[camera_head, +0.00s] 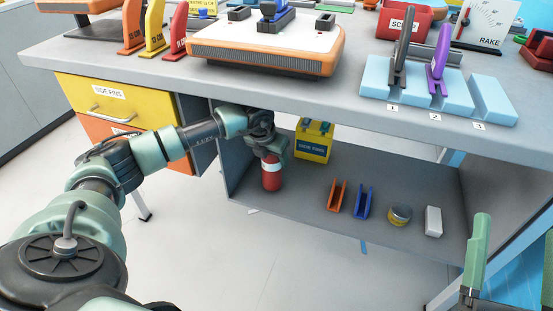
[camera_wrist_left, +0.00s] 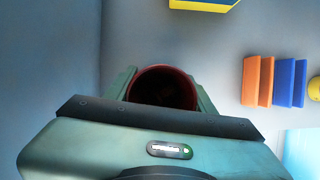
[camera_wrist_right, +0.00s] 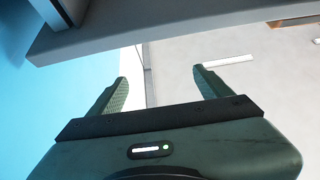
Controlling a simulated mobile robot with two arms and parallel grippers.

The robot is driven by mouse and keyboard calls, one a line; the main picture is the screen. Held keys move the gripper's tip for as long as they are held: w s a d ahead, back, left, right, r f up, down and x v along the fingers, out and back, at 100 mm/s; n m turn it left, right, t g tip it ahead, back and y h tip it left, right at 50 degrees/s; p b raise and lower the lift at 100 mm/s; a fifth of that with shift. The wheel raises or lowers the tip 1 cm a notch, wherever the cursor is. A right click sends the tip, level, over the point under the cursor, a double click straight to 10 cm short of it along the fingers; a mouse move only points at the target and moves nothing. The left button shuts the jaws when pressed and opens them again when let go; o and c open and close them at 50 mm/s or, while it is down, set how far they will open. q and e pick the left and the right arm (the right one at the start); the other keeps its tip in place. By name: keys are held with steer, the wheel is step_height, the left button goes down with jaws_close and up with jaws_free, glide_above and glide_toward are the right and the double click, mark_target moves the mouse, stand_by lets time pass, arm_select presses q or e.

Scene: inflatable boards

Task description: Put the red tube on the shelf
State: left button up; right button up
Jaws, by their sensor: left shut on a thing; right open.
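The red tube (camera_head: 271,175) has a pale band and is upright at the left end of the grey shelf (camera_head: 300,196) under the workbench. My left gripper (camera_head: 272,150) is shut on it from above. In the left wrist view, the tube's open round top (camera_wrist_left: 162,88) shows between the two fingers (camera_wrist_left: 162,95). I cannot tell whether its bottom touches the shelf. My right gripper (camera_wrist_right: 160,88) is open and empty beside the bench's right side; part of it shows at the right edge of the head view (camera_head: 474,262).
The bench top (camera_head: 300,88) overhangs the shelf. A side wall (camera_wrist_left: 50,60) is close left of the tube.

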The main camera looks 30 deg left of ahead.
arm_select(q)
steer(key=shift+w+a+f+b, duration=0.1)
steer(key=shift+w+f+b, duration=0.35)
steer(key=shift+w, duration=0.5)
steer(key=shift+f, duration=0.3)
arm_select(e)
steer(key=shift+s+d+r+t+y, duration=0.1)
steer(key=shift+s+r+t+y, duration=0.2)
steer(key=shift+s+r+t, duration=0.55)
steer(key=shift+s+d+r+t+y, duration=0.1)
steer(key=shift+s+r+t+y, duration=0.2)
steer(key=shift+s+r+t, duration=0.45)
steer(key=shift+r, duration=0.25)
arm_select(q)
steer(key=shift+f, duration=0.1)
steer(key=o, duration=1.4)
steer(key=shift+c, duration=0.2)
arm_select(e)
steer(key=shift+s+r, duration=0.1)
steer(key=shift+s, duration=0.05)
